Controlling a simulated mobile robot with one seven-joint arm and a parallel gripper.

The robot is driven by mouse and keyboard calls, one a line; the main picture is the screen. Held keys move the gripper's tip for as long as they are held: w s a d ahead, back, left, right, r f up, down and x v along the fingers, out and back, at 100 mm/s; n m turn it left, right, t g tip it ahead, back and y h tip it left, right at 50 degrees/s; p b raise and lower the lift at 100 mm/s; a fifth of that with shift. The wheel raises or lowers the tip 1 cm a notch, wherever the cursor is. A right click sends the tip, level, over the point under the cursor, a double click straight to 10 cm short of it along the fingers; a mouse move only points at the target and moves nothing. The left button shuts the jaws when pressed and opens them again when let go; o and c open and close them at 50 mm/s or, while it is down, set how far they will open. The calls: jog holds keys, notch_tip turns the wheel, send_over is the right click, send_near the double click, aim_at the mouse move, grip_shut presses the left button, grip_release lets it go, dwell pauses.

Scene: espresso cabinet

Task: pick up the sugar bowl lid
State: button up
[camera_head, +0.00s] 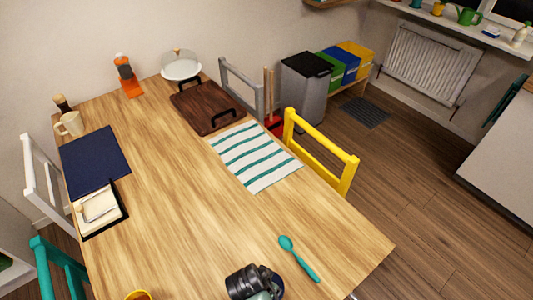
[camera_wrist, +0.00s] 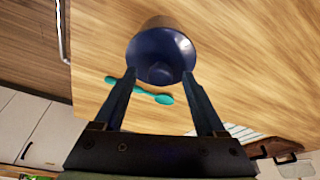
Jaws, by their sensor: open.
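I cannot tell whether a finger touches the lid. In the head view my gripper (camera_head: 250,284) is at the bottom of the table and hides most of the bowl.
A teal spoon (camera_head: 299,259) lies on the table near the bowl. A striped cloth (camera_head: 255,156), a brown tray (camera_head: 207,106) and a navy mat (camera_head: 95,161) lie farther back. A yellow chair (camera_head: 321,148) stands at the right edge. The table's middle is clear.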

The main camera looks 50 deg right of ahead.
grip_shut()
dwell(0.4)
